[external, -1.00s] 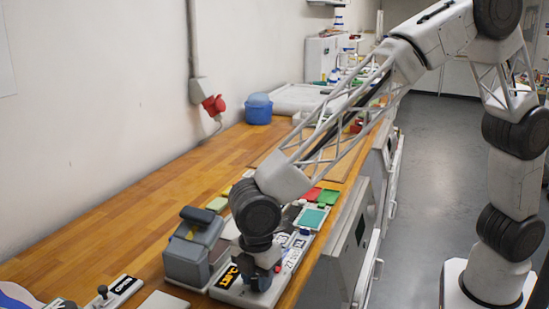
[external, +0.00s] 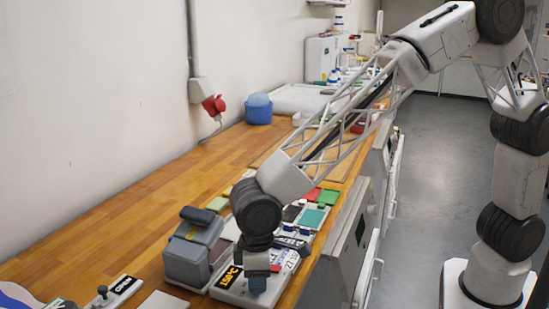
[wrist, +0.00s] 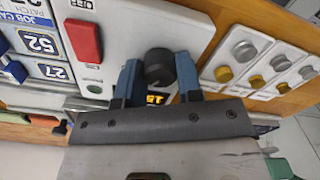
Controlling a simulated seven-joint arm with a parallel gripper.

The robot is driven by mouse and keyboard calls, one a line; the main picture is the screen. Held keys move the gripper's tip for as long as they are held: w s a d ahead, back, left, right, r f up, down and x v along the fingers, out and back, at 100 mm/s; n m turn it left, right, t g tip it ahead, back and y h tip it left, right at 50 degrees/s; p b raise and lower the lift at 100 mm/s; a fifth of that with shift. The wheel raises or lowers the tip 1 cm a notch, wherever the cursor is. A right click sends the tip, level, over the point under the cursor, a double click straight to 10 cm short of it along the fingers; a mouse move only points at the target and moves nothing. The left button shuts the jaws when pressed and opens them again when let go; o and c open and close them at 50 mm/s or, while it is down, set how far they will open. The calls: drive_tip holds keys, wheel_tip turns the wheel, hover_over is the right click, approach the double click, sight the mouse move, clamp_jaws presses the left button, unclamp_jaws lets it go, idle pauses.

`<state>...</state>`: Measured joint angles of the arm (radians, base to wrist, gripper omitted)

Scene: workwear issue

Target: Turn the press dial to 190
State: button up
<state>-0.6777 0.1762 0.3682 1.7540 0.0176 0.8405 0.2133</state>
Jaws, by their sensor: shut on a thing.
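The press dial (wrist: 160,67) is a dark round knob on the pale press panel (wrist: 120,15). In the wrist view my gripper (wrist: 160,80) has its two blue fingers on either side of the dial and is shut on it. The lit display (wrist: 157,98) sits partly hidden between the fingers; "15" shows there. In the external view the display (external: 230,277) seems to read about 158 °C, though the last digit is unclear. My gripper (external: 258,283) points down at the panel there and hides the dial. The grey press (external: 195,248) stands just left.
A red switch (wrist: 84,41) lies left of the dial in the wrist view, beside a job card (wrist: 38,42) with 52 and 27. A plate with silver and gold discs (wrist: 245,62) lies right. The wooden bench (external: 120,225) is clear behind the press.

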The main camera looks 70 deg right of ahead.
drive_tip(key=shift+m, duration=1.4)
drive_tip(key=o, duration=0.9)
drive_tip(key=shift+r, duration=0.15)
drive_tip(key=shift+r, duration=3.8)
